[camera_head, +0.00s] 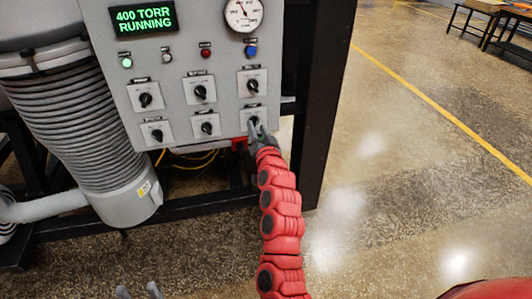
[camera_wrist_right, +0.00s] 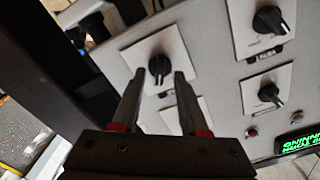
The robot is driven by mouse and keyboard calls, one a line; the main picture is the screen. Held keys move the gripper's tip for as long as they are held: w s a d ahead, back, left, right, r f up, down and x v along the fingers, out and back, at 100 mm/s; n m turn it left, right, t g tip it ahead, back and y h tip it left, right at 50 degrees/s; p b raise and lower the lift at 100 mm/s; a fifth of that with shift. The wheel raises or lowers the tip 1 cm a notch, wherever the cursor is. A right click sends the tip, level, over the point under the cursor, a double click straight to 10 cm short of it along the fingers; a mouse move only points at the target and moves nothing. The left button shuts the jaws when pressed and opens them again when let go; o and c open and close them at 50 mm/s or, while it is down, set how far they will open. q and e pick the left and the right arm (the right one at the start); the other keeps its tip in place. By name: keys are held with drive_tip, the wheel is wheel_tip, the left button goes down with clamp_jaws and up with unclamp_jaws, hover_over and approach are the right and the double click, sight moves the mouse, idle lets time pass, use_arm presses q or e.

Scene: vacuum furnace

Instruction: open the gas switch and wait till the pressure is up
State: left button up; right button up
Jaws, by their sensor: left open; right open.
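The grey control panel (camera_head: 222,108) carries several black rotary switches on white plates. Its green display (camera_head: 144,19) reads "400 TORR RUNNING". A round white gauge (camera_head: 243,14) sits at the upper right. My right gripper (camera_head: 256,130) is at the bottom right switch (camera_head: 254,113), partly covering it. In the right wrist view, the open fingers (camera_wrist_right: 160,80) stand either side of a black knob (camera_wrist_right: 160,66); contact cannot be told. The switch labels are too small to read. My left gripper (camera_head: 139,291) shows only its fingertips, apart and empty, at the bottom edge.
A ribbed grey pipe (camera_head: 85,120) stands left of the panel. A black frame post (camera_head: 322,110) rises just right of the panel. Yellow cables (camera_head: 190,155) and a low black rail (camera_head: 200,204) lie beneath. Open floor (camera_head: 400,150) spreads to the right.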

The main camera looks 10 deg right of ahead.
drive_tip(key=s+b, duration=0.1)
drive_tip(key=s, duration=1.5)
